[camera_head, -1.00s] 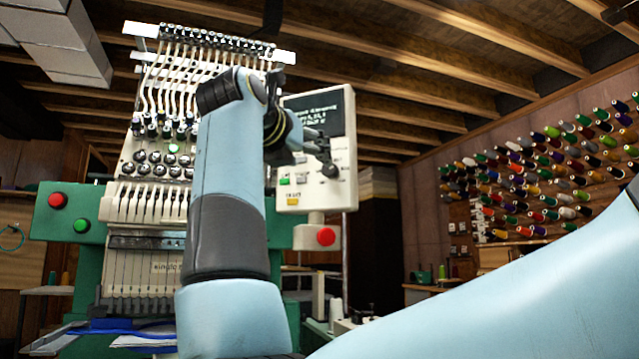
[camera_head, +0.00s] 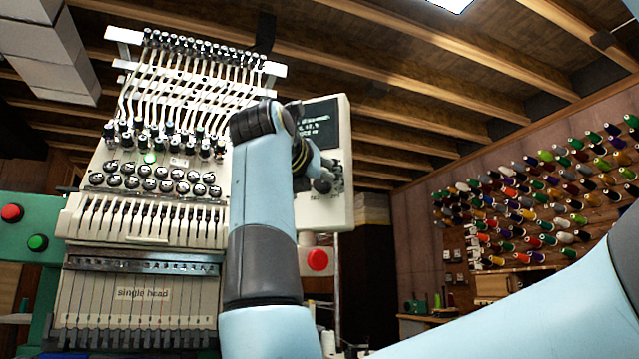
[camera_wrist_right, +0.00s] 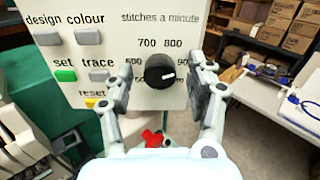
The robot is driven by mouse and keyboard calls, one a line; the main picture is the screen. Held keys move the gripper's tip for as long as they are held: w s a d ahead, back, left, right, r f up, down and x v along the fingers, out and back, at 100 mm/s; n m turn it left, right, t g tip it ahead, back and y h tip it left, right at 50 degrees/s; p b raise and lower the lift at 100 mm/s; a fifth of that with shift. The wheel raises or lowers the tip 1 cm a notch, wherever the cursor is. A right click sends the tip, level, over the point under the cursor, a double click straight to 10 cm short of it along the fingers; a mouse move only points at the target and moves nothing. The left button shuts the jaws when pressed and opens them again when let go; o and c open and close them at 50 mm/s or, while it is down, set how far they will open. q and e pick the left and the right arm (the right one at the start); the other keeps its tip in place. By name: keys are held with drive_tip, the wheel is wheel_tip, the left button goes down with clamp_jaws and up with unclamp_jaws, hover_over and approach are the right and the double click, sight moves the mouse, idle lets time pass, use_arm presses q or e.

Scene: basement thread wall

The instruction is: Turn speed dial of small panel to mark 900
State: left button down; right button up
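The small panel (camera_head: 340,150) is a pale board with a dark screen, to the right of the white machine. In the right wrist view, its speed dial (camera_wrist_right: 158,71) is a round black knob with a white line pointing right and slightly up. Marks 600, 700 and 800 show around it; the 900 mark (camera_wrist_right: 181,57) is partly covered by a finger. My right gripper (camera_wrist_right: 163,82) is open, with one finger on each side of the dial and a visible gap to it. In the head view my right gripper (camera_head: 325,175) is at the panel's lower part. My left gripper is out of view.
The panel also bears grey buttons, a green set button (camera_wrist_right: 65,75) and a yellow reset button (camera_wrist_right: 92,103). A red button (camera_head: 317,260) sits below the panel. The multi-needle machine (camera_head: 150,190) stands close on the left. A thread-spool wall (camera_head: 540,200) is at the right.

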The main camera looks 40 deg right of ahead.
sight(324, 142)
drive_tip(key=c, duration=1.1)
drive_tip(key=shift+m+p, duration=0.35)
drive_tip(key=shift+m, duration=0.35)
drive_tip(key=shift+c, duration=0.2)
drive_tip(key=shift+m, duration=0.6)
drive_tip(key=o, duration=0.9)
drive_tip(key=shift+o, duration=1.1)
wheel_tip(324, 142, up, 10)
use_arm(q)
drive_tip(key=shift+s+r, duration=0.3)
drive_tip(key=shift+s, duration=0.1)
use_arm(e)
drive_tip(key=shift+f, duration=0.1)
